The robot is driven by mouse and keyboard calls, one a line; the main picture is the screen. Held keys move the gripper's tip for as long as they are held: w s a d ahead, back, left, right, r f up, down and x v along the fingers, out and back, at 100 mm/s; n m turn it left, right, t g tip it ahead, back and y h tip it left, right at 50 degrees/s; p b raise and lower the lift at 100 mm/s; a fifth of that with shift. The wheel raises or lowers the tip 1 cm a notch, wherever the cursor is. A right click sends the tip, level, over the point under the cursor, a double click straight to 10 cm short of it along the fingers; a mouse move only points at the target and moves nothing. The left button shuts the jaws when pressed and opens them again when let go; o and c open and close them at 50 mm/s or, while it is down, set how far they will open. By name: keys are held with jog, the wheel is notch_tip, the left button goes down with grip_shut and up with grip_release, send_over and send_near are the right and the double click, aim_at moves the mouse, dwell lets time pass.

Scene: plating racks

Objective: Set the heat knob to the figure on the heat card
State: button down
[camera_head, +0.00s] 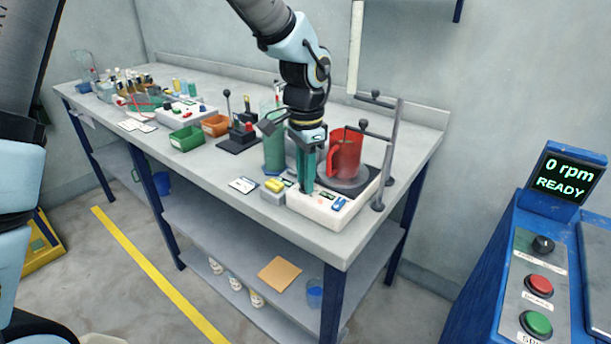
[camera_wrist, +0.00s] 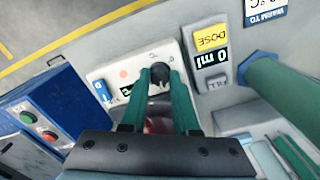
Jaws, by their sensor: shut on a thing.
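The white heater (camera_head: 330,212) stands at the front right of the bench with a red jug (camera_head: 345,153) on its plate. My gripper (camera_head: 306,187) points down over the heater's front panel. In the wrist view its two teal fingertips are shut on the black heat knob (camera_wrist: 160,70), one on each side. A small dark display (camera_wrist: 126,89) beside the knob is partly covered by a finger, so its figure is unreadable. The heat card (camera_head: 243,185) lies on the bench left of the heater. In the wrist view the card (camera_wrist: 272,10) reads "WARM TO", with its figure cut off.
A dosing unit with a yellow DOSE button (camera_wrist: 211,38) and a "0 ml" display sits next to the heater. A green cylinder (camera_head: 274,152) stands behind it. A grey stand (camera_head: 390,155) rises at the heater's right. A blue console (camera_head: 530,265) reads "0 rpm READY".

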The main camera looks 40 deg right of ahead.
jog(key=c, duration=0.9)
grip_release()
notch_tip(320, 180, up, 11)
jog(key=shift+f+b, duration=0.1)
jog(key=shift+b, duration=0.8)
